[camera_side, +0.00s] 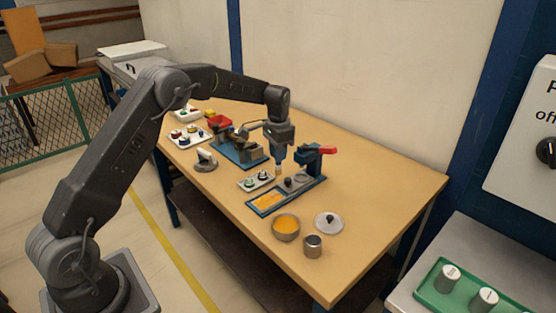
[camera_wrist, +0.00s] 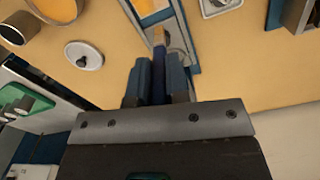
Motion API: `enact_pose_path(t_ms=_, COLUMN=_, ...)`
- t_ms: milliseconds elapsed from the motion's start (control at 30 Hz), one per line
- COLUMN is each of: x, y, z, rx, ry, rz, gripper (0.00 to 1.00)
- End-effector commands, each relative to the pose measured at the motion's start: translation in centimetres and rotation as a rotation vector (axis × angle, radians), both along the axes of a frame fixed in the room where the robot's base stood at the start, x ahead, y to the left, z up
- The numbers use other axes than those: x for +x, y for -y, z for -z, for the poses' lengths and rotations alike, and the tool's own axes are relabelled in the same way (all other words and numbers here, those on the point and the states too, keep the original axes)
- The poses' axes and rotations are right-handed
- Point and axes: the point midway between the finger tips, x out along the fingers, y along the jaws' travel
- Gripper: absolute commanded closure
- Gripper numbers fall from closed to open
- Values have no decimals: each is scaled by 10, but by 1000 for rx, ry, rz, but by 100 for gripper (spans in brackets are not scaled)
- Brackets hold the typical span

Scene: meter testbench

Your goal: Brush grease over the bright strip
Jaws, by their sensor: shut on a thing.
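My gripper (camera_side: 279,152) is above the middle of the bench, pointing down. It is shut on a slim, blue-handled tool (camera_wrist: 158,82) that looks like a brush; its pale end shows below the jaws in the side view (camera_side: 279,169). The tool's tip is over or beside a blue-edged fixture (camera_side: 312,187); I cannot tell whether it touches. The fixture's near end has a yellow-orange panel (camera_side: 267,201). I cannot pick out the bright strip with certainty. An open metal pot (camera_side: 286,228) of orange-yellow grease stands in front of the fixture. It also shows in the wrist view (camera_wrist: 28,10).
A lid with a dark knob (camera_side: 329,223) and a small metal cup (camera_side: 313,246) lie near the pot. A red-handled clamp (camera_side: 318,153) rises right of my gripper. A blue vise-like fixture (camera_side: 238,153), a small tray (camera_side: 258,182) and parts trays stand left. The bench's right end is clear.

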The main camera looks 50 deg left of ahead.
Motion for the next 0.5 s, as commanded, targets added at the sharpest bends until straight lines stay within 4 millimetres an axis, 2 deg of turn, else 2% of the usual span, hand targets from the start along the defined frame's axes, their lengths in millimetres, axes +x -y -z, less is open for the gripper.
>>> enact_pose_path(t_ms=200, x=0, y=0, z=-12, rx=1, ry=1, rz=0, gripper=100)
enact_pose_path(t_ms=500, x=0, y=0, z=-14, rx=0, ry=1, rz=0, gripper=100)
